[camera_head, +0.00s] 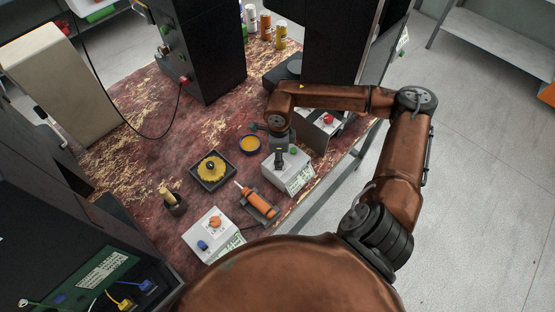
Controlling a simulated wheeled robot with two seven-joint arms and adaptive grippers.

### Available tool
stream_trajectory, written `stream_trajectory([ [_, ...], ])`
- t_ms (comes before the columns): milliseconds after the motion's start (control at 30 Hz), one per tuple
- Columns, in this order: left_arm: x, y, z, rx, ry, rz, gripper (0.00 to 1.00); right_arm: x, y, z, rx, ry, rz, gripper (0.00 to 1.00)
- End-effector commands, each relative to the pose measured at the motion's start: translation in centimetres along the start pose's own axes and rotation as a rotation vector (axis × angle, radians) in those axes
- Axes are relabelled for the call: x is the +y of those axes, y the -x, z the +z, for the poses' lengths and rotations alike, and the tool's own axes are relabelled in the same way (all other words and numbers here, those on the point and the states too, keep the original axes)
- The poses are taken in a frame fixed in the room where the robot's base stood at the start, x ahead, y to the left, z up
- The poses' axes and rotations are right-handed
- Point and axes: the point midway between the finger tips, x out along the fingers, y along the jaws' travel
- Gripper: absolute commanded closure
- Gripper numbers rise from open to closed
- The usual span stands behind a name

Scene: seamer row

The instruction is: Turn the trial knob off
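A white control box (288,172) with a label on its front stands near the table's right edge. A dark upright knob or lever (279,157) and a green button (293,150) show on its top. A second white box (213,240) nearer to me carries an orange knob (215,222) and a blue button (202,245). I cannot tell which knob is the trial knob. My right gripper (279,147) points down over the first box, at or just behind its dark knob. Its fingers are too small and dark to tell open from shut, or whether they touch. My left gripper is out of view.
Between the boxes lies an orange-handled tool (259,202) in a dark tray. Tall black machine columns (205,50) rise behind. A red button (328,118) sits beyond my gripper.

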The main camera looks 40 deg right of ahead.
Motion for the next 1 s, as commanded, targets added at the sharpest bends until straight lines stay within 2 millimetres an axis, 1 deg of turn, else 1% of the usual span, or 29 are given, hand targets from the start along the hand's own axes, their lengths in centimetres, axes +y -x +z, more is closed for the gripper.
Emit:
stream_trajectory([
  [100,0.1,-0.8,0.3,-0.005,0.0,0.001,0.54,-0.2,-0.2,0.0,0.002,0.108,-0.003,0.98],
  [500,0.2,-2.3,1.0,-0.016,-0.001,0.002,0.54,-0.1,-0.1,-0.1,0.003,0.45,-0.002,0.98],
  [733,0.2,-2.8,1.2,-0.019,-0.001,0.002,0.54,-0.2,0.0,-0.1,0.004,0.577,-0.003,0.98],
  [1000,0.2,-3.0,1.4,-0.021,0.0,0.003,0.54,-0.2,0.1,-0.1,0.003,0.646,-0.003,0.98],
])
